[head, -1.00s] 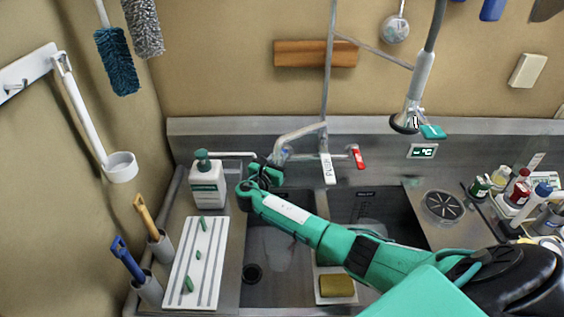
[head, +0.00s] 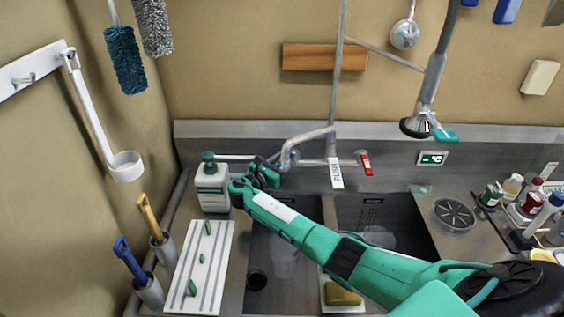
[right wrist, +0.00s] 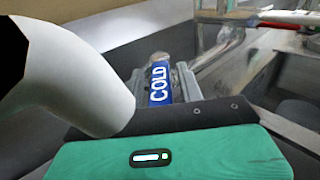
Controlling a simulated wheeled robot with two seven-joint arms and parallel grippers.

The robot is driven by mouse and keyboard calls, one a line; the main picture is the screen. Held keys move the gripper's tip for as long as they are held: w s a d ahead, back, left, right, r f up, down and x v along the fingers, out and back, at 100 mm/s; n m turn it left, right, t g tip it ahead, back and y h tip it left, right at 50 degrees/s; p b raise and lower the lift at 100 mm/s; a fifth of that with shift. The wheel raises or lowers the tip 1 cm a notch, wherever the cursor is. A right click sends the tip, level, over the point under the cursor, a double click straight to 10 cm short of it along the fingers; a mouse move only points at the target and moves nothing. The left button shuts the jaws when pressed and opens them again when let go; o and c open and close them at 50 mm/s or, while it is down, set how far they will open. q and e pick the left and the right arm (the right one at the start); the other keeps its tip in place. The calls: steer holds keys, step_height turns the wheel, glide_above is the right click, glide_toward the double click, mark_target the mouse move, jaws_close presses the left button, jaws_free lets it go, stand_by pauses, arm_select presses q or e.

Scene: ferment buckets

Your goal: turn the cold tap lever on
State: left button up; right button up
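The blue cold tap lever, marked COLD (right wrist: 158,83), shows in the right wrist view between the grey fingers of my right gripper (right wrist: 160,90). The fingers sit close on both sides of it and appear shut on it. In the head view my right gripper (head: 262,174) is at the left end of the tap (head: 305,137), just right of the soap bottle (head: 212,188), and hides the cold lever. The red lever (head: 366,163) is at the tap's right end. My left gripper is not in view.
A white curved surface (right wrist: 65,75) is close on the left in the right wrist view. A PUSH tag (head: 336,173) hangs by the spout. Two sink basins (head: 380,215) lie below. A white ribbed board (head: 200,265) and brush holders (head: 163,248) are at left.

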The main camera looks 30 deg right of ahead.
steer(key=shift+o, duration=0.3)
steer(key=shift+a, duration=0.1)
steer(key=shift+s+a+f, duration=0.1)
steer(key=shift+a, duration=0.2)
steer(key=b+v, duration=0.3)
steer(key=v, duration=1)
steer(key=shift+b, duration=0.3)
